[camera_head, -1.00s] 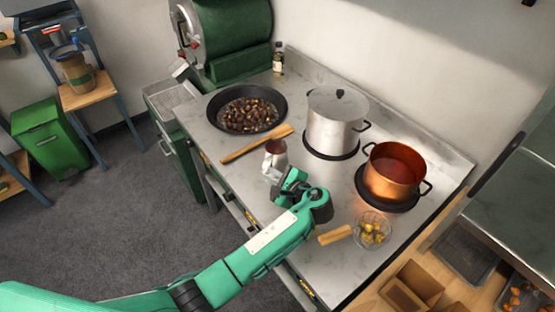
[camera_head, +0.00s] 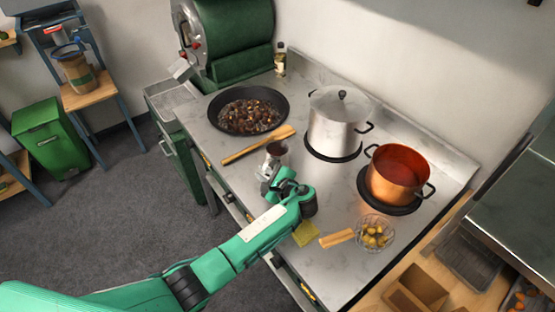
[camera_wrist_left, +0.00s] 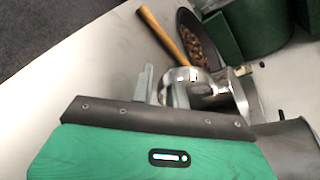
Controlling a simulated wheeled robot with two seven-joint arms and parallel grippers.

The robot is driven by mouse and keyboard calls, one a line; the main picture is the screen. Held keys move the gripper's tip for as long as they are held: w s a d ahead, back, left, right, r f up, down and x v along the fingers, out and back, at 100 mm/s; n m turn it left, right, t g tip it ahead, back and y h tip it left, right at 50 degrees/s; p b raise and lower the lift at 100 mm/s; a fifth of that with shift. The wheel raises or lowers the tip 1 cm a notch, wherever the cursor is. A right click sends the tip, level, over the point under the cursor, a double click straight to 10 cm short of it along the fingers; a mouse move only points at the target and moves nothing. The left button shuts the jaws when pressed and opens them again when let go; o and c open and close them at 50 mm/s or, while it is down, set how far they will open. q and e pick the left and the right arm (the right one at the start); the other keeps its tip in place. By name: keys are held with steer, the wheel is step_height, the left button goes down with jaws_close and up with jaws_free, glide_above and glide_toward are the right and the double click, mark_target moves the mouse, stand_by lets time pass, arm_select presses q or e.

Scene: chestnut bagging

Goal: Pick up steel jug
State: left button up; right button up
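The small steel jug (camera_head: 275,150) stands on the steel worktop, in front of the wooden spatula. My left gripper (camera_head: 268,178) is low at the jug's near side, and its fingers partly cover the jug. In the left wrist view the shiny jug (camera_wrist_left: 200,90) lies just past my green wrist housing, with one grey finger (camera_wrist_left: 146,84) standing to its left. A small gap shows between that finger and the jug, so the gripper looks open. The other finger is hard to make out. My right gripper is not in view.
A pan of chestnuts (camera_head: 284,108) and wooden spatula (camera_head: 258,144) lie behind the jug. A lidded steel pot (camera_head: 333,125) and copper pot (camera_head: 393,178) stand right. A yellow sponge (camera_head: 306,233) and wire skimmer (camera_head: 376,232) lie near my forearm. The worktop's front edge is close.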

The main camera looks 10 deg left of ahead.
arm_select(q)
steer(key=shift+x, duration=0.75)
jaws_close()
steer(key=shift+r, duration=0.15)
stand_by(0.7)
